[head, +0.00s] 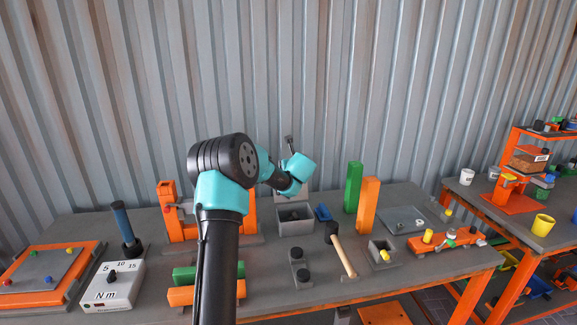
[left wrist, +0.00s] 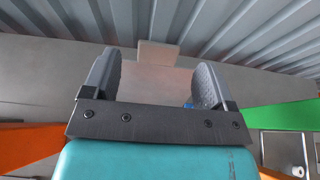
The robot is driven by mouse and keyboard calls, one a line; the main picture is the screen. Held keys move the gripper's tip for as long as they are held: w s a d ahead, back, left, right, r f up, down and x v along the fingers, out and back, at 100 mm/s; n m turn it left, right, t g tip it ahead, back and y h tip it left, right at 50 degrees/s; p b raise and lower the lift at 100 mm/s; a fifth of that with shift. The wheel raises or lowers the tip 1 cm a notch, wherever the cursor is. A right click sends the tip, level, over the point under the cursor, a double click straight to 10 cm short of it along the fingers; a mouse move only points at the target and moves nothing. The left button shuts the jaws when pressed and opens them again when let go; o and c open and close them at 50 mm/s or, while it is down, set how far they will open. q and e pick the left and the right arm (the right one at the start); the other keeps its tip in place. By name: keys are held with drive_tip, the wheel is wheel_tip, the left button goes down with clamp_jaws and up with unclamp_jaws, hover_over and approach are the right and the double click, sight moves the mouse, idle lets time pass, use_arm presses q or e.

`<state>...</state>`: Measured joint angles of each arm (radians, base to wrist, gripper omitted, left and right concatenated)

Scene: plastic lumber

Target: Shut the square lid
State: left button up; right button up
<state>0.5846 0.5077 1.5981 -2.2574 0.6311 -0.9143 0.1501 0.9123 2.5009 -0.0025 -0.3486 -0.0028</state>
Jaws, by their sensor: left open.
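A grey square box (head: 295,226) stands open near the middle of the bench. A pale panel, apparently its raised square lid (head: 305,195), stands upright at its back, partly covered by my left wrist. My left gripper's fingers are mostly hidden by the wrist in the head view. In the left wrist view my left gripper (left wrist: 157,80) is open, with two dark fingers wide apart and nothing held between them. A pale block shows beyond the fingertips there; I cannot tell if it is part of the lid. My right gripper is not in view.
A green upright block (head: 353,187) and an orange one (head: 368,206) stand right of the box. A blue-handled tool (head: 123,223) stands left. Corrugated wall (head: 400,80) lies behind.

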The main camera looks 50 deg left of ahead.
use_arm(q)
drive_tip(key=x, duration=0.7)
drive_tip(key=c, duration=1.3)
drive_tip(key=shift+d, duration=0.15)
